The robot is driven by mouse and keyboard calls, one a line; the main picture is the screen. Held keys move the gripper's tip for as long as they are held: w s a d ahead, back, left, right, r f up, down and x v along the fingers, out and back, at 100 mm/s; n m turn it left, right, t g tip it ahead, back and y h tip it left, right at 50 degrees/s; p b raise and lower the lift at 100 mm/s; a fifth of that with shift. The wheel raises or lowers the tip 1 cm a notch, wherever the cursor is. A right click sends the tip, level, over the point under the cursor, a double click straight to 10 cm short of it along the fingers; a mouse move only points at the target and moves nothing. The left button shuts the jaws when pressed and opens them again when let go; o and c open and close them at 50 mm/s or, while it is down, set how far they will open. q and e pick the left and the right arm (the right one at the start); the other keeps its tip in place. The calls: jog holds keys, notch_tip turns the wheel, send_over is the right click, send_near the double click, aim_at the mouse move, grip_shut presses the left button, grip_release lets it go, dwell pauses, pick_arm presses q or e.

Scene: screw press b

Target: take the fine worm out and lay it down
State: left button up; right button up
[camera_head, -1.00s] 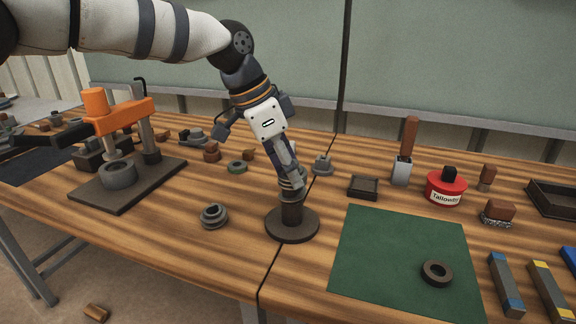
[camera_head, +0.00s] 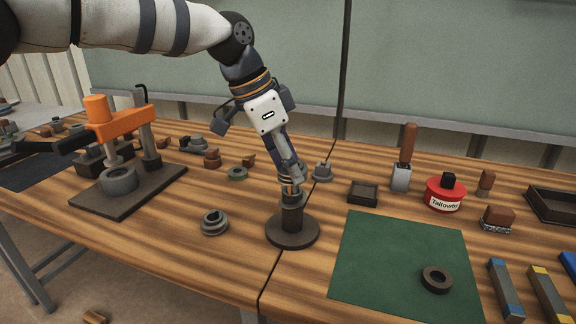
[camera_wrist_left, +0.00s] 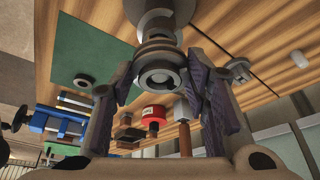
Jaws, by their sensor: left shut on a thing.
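A round dark stand (camera_head: 292,234) with a short post stands at the table's middle. A stepped grey metal piece, seemingly the fine worm (camera_wrist_left: 158,76), sits in line with its post. My left gripper (camera_head: 291,184) comes down from above, its fingers shut on this piece. The wrist view looks down on the piece's ringed end, with a finger on each side and the stand beyond. I cannot tell whether the piece is clear of the post. A similar stepped grey piece (camera_head: 214,222) lies to the left. My right gripper does not show.
A green mat (camera_head: 390,250) lies to the right with a dark ring (camera_head: 436,279) on it. An orange-topped press (camera_head: 120,125) stands at left. A small tray (camera_head: 364,193), a brush (camera_head: 403,172) and a red tin (camera_head: 445,195) stand behind the mat.

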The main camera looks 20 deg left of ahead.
pick_arm(q)
jog(key=shift+r, duration=0.45)
jog(key=shift+r, duration=2.55)
